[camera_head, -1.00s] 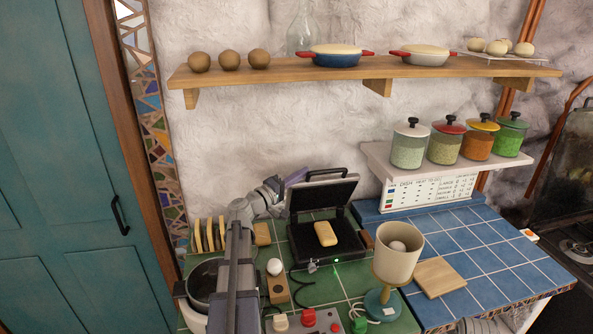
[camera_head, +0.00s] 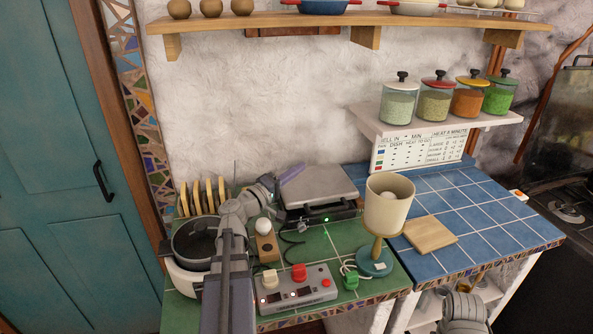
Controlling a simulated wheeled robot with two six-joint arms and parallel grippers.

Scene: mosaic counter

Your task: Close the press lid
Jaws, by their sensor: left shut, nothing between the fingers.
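The press (camera_head: 322,187) stands on the green tiles at the back of the counter. Its grey lid lies down over the dark base, with the black handle (camera_head: 330,213) at the front. The lid looks flat or nearly so; I cannot tell if it is fully seated. The food inside is hidden.
A lamp (camera_head: 389,205) stands right of the press. A control box (camera_head: 298,289) with a red button and a pot (camera_head: 196,240) are in front. Bread slices (camera_head: 203,194) stand at the left. A wooden board (camera_head: 430,234) lies on the mostly clear blue tiles.

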